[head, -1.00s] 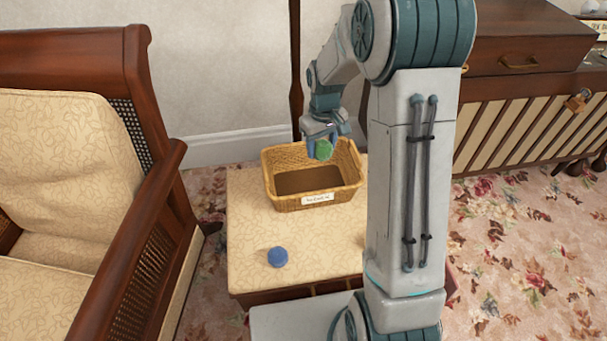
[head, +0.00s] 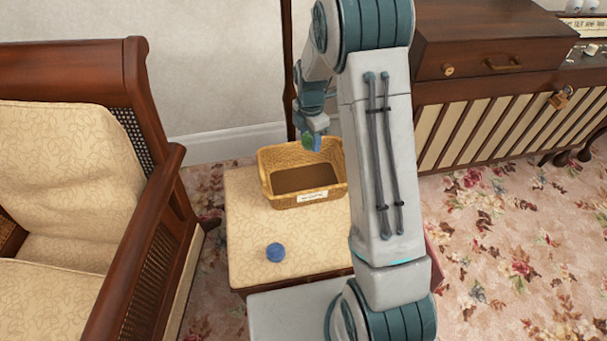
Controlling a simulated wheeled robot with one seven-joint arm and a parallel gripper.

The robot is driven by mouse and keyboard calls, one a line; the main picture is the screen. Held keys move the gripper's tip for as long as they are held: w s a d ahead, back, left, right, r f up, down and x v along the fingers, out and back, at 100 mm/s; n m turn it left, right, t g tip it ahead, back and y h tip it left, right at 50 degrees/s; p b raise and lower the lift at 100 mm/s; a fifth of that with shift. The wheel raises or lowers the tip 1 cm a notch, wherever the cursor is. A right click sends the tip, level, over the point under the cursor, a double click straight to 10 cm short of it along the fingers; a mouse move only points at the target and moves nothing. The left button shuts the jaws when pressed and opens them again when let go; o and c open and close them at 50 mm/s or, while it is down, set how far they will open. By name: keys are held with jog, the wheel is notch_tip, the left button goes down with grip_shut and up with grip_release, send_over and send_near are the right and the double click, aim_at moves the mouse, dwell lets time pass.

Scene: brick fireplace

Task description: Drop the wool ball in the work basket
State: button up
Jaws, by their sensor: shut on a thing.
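The basket stands upright on a cream padded stool and carries a white label too small to read. Its brown inside looks empty where I can see it. My arm hides the basket's right edge. A blue ball (head: 276,252) lies on the stool in front of the basket, apart from it.
The cream stool top (head: 243,225) has free room around the blue ball. A wooden armchair (head: 160,190) with cream cushions stands close on the left. A slatted wooden cabinet (head: 480,125) stands at the back right, with a box (head: 490,40) on top. Flowered carpet lies right.

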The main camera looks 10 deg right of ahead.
notch_tip(320, 180, down, 6)
jog(key=b, duration=0.4)
jog(key=o, duration=1)
jog(key=shift+o, duration=0.2)
notch_tip(320, 180, up, 14)
jog(key=p, duration=0.3)
jog(key=shift+f+p, duration=0.1)
jog(key=shift+p, duration=0.2)
